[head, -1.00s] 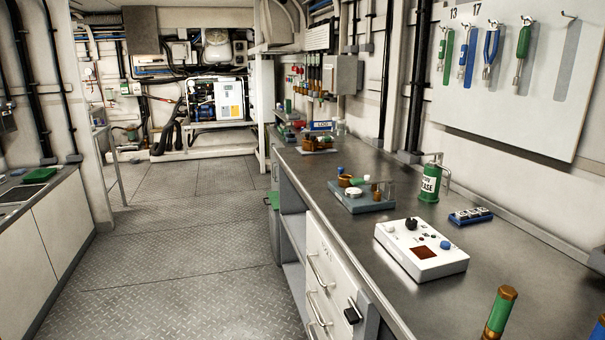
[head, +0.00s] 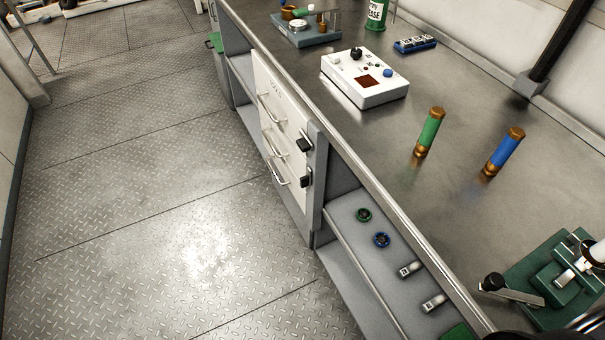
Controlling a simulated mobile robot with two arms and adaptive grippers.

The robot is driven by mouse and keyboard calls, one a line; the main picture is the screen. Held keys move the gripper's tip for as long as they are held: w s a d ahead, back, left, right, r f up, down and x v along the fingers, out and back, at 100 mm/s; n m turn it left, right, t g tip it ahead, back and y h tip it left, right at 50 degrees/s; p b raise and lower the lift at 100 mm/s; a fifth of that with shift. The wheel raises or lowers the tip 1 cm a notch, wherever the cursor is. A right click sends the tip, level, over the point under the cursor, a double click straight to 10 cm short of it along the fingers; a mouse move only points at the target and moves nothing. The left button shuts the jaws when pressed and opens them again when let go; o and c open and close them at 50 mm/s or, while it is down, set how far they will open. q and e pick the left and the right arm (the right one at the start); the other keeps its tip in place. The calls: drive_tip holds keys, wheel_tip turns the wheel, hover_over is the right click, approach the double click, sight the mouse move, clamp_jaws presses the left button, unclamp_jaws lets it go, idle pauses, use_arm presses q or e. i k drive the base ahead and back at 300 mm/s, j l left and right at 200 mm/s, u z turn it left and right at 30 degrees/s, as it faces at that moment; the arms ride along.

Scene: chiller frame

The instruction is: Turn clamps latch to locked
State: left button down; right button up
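A green clamp-like fixture (head: 556,283) stands on the bench at the lower right, partly cut off by the picture's edge. It has a grey lever (head: 515,293) with a black knob (head: 493,282), which points left toward the bench's front edge. Whether this lever is the latch, and whether it is locked, I cannot tell. Neither of my grippers can be made out in the head view. A dark shape at the bottom right edge is too cut off to identify.
On the bench (head: 450,205) stand a green cylinder (head: 429,132), a blue cylinder (head: 504,152), a white control box (head: 364,80) and a blue block (head: 415,44). Below are white drawers (head: 277,118) and an open shelf (head: 345,212) with small parts. The floor (head: 150,200) at left is clear.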

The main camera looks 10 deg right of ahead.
sight(305, 180)
drive_tip(key=z, duration=0.25)
drive_tip(key=i+j+z, duration=0.15)
drive_tip(key=z, duration=0.3)
drive_tip(key=j+z, duration=0.45)
drive_tip(key=i+j+z, duration=0.15)
drive_tip(key=z, duration=0.3)
drive_tip(key=j+z, duration=0.45)
drive_tip(key=l, duration=0.1)
